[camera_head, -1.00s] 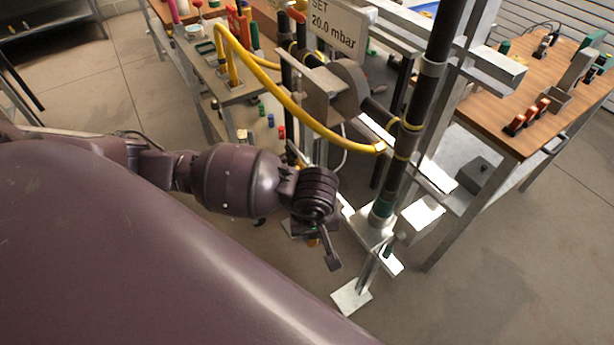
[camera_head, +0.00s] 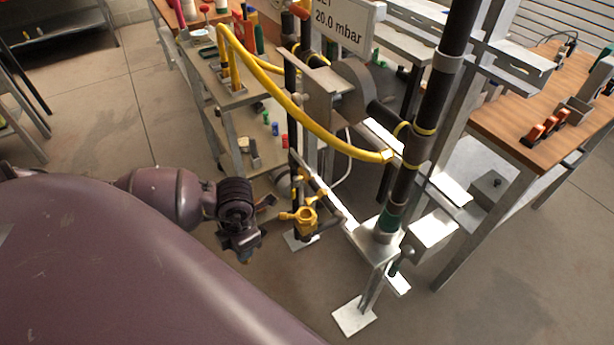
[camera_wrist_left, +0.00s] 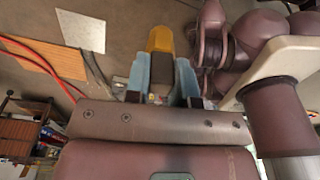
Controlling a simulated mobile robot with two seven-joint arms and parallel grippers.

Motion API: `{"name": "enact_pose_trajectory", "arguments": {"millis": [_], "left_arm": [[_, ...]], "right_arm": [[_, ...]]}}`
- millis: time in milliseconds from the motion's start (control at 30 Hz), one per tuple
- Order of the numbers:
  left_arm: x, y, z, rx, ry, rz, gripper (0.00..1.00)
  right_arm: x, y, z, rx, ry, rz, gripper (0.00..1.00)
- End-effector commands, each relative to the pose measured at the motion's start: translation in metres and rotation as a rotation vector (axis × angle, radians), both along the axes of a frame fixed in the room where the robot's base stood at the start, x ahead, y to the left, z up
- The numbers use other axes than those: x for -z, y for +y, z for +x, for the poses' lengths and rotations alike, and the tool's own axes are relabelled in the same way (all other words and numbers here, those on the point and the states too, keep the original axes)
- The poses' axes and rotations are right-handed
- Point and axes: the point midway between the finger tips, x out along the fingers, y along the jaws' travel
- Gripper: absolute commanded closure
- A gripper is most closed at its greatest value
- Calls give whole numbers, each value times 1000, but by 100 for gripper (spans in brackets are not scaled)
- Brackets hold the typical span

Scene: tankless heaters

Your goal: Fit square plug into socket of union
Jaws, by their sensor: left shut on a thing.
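The union appears to be the yellow brass fitting (camera_head: 306,214) on the low pipework in the head view, left of the metal stand. My left gripper (camera_head: 246,250) hangs to the left of this fitting, apart from it. Its fingertips are too small and dark there to make out. In the left wrist view the pale blue fingers of my left gripper (camera_wrist_left: 160,80) are closed around a piece with a yellow end (camera_wrist_left: 160,40) and a dark part between the fingers. I take it for the square plug; its square shape is not clear. My right gripper is not in view.
A metal stand with a thick dark pipe (camera_head: 432,100) rises right of the union. A yellow hose (camera_head: 310,122) arches above. A shelf unit (camera_head: 215,100) stands behind and a wooden bench (camera_head: 520,115) at right. The floor in front is open.

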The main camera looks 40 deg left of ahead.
Motion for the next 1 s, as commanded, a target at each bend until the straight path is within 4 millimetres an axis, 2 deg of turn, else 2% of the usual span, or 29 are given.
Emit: {"name": "enact_pose_trajectory", "arguments": {"millis": [200,500,1000], "left_arm": [[1,16,2,-450,2,1,100],[-5,29,11,-1044,1,0,100],[-14,34,26,-1919,-1,-1,100]], "right_arm": [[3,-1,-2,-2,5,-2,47],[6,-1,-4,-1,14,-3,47],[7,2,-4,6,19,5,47]]}}
